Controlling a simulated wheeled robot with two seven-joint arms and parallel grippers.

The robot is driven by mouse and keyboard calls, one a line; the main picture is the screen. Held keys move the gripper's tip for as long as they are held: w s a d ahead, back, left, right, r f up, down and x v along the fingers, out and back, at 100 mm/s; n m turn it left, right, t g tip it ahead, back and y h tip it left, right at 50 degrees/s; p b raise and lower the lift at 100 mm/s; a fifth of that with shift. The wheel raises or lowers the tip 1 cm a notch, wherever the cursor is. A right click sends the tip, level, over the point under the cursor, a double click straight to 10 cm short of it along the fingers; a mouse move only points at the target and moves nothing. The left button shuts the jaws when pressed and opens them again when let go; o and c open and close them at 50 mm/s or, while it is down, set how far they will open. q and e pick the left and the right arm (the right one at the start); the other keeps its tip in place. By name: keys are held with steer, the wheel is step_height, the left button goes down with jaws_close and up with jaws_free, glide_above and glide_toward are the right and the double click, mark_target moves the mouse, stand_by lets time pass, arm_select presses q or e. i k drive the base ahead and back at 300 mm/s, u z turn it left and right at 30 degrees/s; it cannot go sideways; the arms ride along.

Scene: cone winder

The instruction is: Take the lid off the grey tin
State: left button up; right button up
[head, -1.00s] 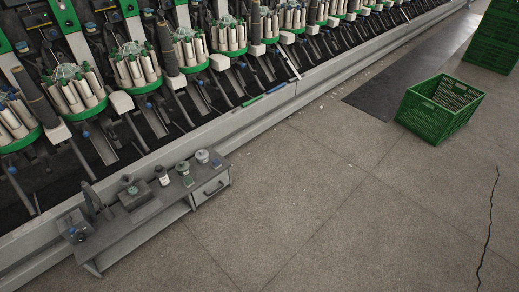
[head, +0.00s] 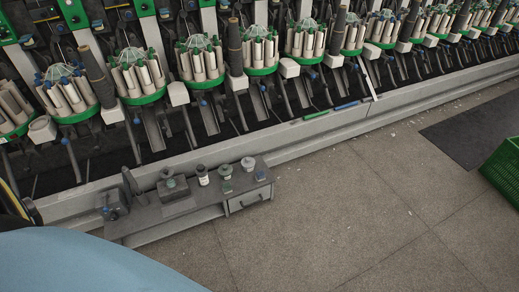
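A low dark grey bench (head: 150,228) stands on the floor against the machine, left of centre in the head view. A light grey round container (head: 248,164) near its right end looks like the grey tin. It is upright, with a narrower top that may be its lid. It is too small to make out a lid edge. A darker round container (head: 225,171) stands just left of it. Neither of my grippers is in view.
The bench also holds a white bottle (head: 202,176), a dark box (head: 176,189) and a vise-like block (head: 113,206). Its drawer (head: 245,200) is shut. A green crate (head: 503,170) stands at the right edge. The floor (head: 330,220) before the bench is clear.

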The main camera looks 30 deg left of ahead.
mark_target(247, 162)
steer(key=u, duration=0.05)
steer(key=i, duration=3.15)
steer(key=u, duration=4.25)
